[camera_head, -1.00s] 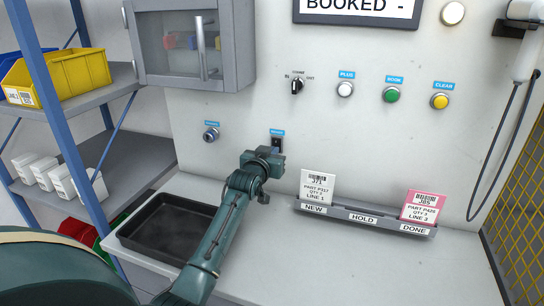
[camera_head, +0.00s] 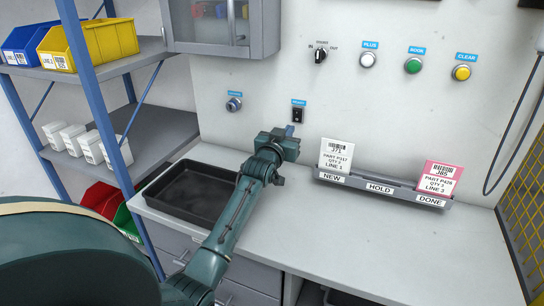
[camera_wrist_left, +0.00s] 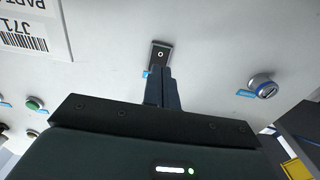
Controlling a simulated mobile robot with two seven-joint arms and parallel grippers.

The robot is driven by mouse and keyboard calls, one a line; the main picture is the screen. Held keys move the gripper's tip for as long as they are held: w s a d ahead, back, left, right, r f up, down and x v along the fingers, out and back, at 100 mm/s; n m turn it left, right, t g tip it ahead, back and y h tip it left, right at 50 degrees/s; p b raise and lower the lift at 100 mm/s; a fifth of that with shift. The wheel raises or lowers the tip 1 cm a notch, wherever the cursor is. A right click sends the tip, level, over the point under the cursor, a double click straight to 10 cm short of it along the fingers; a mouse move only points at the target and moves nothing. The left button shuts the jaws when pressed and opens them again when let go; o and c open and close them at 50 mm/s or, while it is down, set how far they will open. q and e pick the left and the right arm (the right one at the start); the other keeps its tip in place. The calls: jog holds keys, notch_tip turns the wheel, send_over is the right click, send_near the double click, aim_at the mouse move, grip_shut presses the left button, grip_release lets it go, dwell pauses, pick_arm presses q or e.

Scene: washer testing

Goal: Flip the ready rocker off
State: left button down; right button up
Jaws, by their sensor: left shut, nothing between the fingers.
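The ready rocker (camera_head: 298,116) is a small black switch under a blue label on the pale wall panel. In the left wrist view the rocker (camera_wrist_left: 160,50) shows an "O" mark on its face, and its blue label is partly hidden by my fingers. My left gripper (camera_head: 291,132) is shut and empty, just below the rocker in the head view. In the left wrist view its closed fingertips (camera_wrist_left: 163,71) overlap the rocker's near end; I cannot tell whether they touch it. My right gripper is not in view.
A round blue-labelled knob (camera_head: 234,104) is left of the rocker. A selector (camera_head: 320,56) and white, green and yellow buttons sit above right. A black tray (camera_head: 150,205) and a card rack (camera_head: 385,188) stand on the counter. Open counter lies at front right.

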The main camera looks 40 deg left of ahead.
pick_arm(q)
jog(key=f+v, duration=0.1)
jog(key=v, duration=0.7)
jog(key=shift+s+f, duration=0.35)
jog(key=shift+f, duration=0.05)
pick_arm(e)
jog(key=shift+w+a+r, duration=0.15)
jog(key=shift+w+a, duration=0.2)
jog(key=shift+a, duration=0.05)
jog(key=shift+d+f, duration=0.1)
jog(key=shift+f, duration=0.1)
pick_arm(q)
jog(key=shift+d, duration=0.1)
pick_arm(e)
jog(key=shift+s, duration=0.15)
